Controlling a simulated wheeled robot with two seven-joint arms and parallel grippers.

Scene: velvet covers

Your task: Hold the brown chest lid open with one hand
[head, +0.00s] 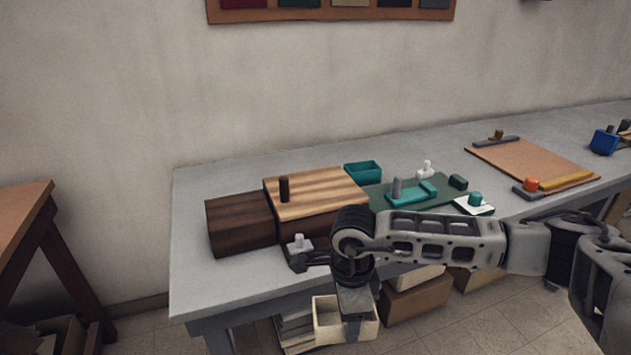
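A brown wooden chest stands near the left end of the grey table. Its top (330,190) is light striped wood with a dark brown peg (284,189) standing on it, and it looks shut. A darker brown block (238,223) sits against its left side; I cannot tell if it is part of the chest. My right arm comes in from the right, and its gripper (354,311) points down in front of the table's front edge, apart from the chest. Its fingers are too unclear to tell open from shut. My forearm and wrist hide part of the table. My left gripper is not in view.
A grey-knobbed dark piece (300,250) sits just before the chest. A teal box (363,172) is behind it. A green mat (380,195) bearing a teal tray (410,195) lies right. A tan board (530,160) is farther right. Open boxes (328,318) stand below the table.

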